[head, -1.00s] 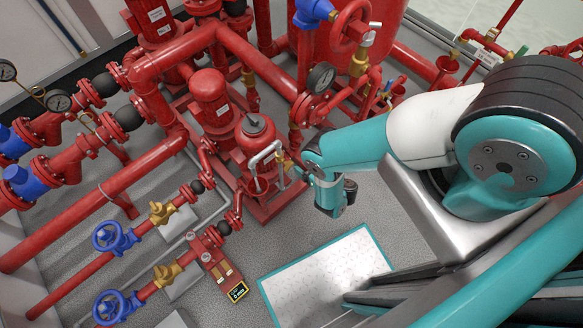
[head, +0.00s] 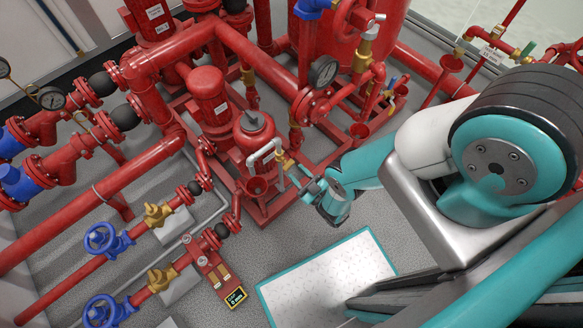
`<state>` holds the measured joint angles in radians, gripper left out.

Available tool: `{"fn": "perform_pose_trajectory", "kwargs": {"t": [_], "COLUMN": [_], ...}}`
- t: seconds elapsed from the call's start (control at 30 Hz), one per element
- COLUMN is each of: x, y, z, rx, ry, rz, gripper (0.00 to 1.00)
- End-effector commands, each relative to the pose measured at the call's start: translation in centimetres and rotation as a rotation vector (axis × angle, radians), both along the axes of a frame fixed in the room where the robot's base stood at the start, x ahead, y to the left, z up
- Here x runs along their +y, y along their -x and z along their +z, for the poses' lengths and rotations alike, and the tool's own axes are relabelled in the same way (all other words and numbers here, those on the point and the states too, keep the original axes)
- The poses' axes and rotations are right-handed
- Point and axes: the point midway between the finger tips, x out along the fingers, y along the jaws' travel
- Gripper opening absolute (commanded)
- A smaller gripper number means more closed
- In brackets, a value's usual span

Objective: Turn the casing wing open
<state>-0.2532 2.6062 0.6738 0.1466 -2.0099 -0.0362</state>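A small brass fitting with a wing-like handle (head: 285,162) sits on a pale bent pipe at the right side of a red pump casing (head: 252,140). It looks like the casing wing, but its exact turn angle is too small to read. My gripper (head: 309,183) is at the end of the teal arm, just right of and below the brass fitting. The gripper appears close to the fitting. I cannot tell whether they touch, and the fingers are too small to show their opening.
Red pipes and a pressure gauge (head: 323,70) rise behind the gripper. Two blue handwheels are at the lower left. A white teal-edged panel (head: 330,278) lies below, with bare grey floor around it.

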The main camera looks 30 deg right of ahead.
Motion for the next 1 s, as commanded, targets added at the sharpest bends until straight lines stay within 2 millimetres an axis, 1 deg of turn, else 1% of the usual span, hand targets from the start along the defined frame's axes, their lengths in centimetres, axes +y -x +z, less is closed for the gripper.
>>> {"fn": "perform_pose_trajectory", "kwargs": {"t": [0.03, 0.1, 0.37, 0.47, 0.6, 0.67, 0.8, 0.83, 0.93, 0.97, 1.0], "x": [0.0, 0.0, 0.0, 0.3, 0.8, 0.9, 1.1, 1.1, 0.9, 0.9, 0.8], "y": [0.0, 0.0, -0.2, -1.1, -3.1, -3.5, -3.5, -3.5, -3.5, -3.5, -3.5], "z": [0.0, 0.0, 0.0, -0.1, -0.1, 0.1, 0.2, 0.2, 0.2, 0.2, 0.2], "rx": [0.016, 0.027, 0.027, 0.025, 0.024, 0.022, 0.021, 0.021, 0.021, 0.021, 0.021], "ry": [-0.059, -0.099, -0.102, -0.102, -0.100, -0.101, -0.100, -0.100, -0.099, -0.099, -0.100], "rz": [0.000, -0.001, -0.001, -0.001, -0.001, -0.001, 0.000, 0.000, -0.002, -0.002, -0.004], "gripper": [0.36, 0.36, 0.36, 0.36, 0.36, 0.36, 0.36, 0.25, 0.02, 0.00, 0.00]}}
